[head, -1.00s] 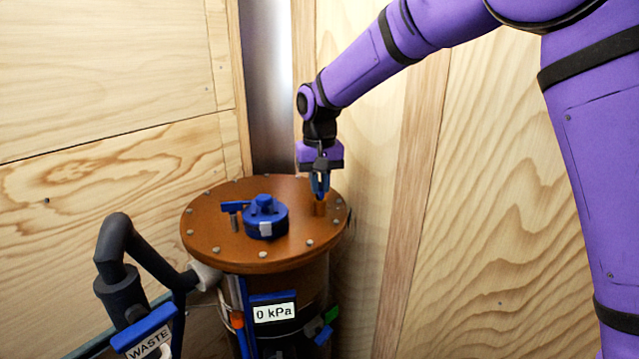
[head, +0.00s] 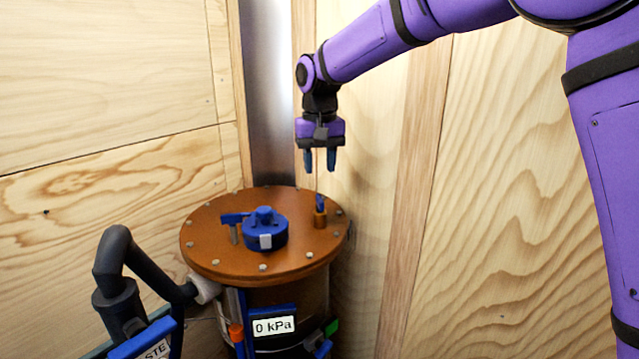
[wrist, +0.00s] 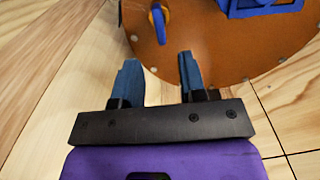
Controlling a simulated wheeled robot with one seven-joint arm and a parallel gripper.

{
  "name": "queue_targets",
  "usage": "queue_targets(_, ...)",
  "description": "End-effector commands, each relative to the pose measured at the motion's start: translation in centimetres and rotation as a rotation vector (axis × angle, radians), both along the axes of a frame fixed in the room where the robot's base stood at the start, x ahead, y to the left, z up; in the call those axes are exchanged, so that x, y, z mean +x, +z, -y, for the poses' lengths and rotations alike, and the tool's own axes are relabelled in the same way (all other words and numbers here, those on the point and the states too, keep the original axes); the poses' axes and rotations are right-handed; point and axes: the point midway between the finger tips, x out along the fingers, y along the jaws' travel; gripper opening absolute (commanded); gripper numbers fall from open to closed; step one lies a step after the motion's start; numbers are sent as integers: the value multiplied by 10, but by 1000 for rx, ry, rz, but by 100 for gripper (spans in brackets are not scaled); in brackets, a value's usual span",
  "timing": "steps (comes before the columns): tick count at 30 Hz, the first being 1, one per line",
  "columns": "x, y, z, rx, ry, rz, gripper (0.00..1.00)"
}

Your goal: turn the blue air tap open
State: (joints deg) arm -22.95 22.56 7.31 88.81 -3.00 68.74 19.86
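The small blue tap (head: 320,203) stands on a short brass-coloured post at the right side of the round orange-brown lid (head: 215,252). I take it to be the air tap. In the wrist view the tap (wrist: 158,20) is at the top, its blue handle pointing roughly along the picture's height. My gripper (head: 320,163) is open and empty, fingers pointing down, above the tap and clear of it. Its two blue fingers (wrist: 158,62) show well apart in the wrist view, nothing between them. I cannot tell from the handle whether the tap is open.
A larger blue fitting with a side lever (head: 264,229) sits mid-lid. A display reading 0 kPa (head: 273,326) is on the vessel's front. A dark bent pipe (head: 112,262) and a WASTE label (head: 155,350) are at lower left. Wooden walls stand close behind and right.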

Motion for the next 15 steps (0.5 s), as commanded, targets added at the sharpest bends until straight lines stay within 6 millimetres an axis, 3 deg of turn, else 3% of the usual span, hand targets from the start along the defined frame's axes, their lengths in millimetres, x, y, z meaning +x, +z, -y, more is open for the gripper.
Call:
queue_targets(6, 0, 26, 0, 0, 0, 1, 38)
queue_targets(15, 0, 32, 0, 0, 0, -1, 38)
